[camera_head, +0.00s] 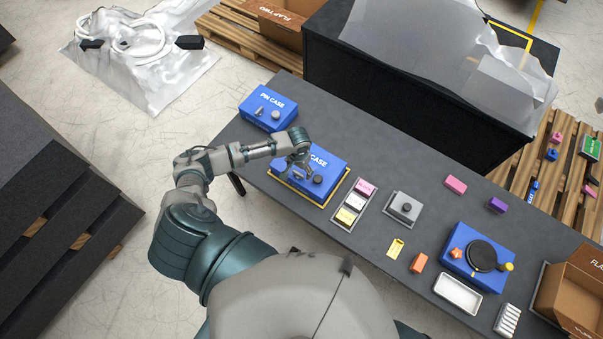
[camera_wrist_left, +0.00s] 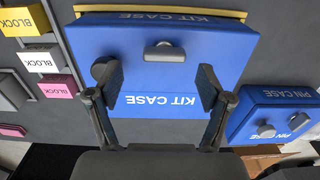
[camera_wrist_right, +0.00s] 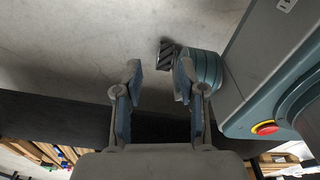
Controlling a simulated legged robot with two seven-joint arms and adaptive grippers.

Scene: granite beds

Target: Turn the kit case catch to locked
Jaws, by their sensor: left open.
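The blue kit case (camera_head: 327,160) lies on the dark table in the head view, within a yellow border. In the left wrist view the kit case (camera_wrist_left: 190,85) fills the middle, its lettering upside down. Its catch, a light grey bar (camera_wrist_left: 164,52), lies crosswise on the lid beside a dark round knob (camera_wrist_left: 103,68). My left gripper (camera_head: 297,166) is over the case, open and empty. In the left wrist view its left finger overlaps the knob's edge; I cannot tell whether they touch. My right gripper (camera_wrist_right: 158,72) is open and empty above bare floor.
A blue pin case (camera_head: 267,107) lies left of the kit case. A tray of coloured blocks (camera_head: 355,203) and a grey knobbed box (camera_head: 403,209) stand to its right. A blue turntable unit (camera_head: 478,256), a white tray (camera_head: 457,298) and a carton (camera_head: 571,297) are farther right.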

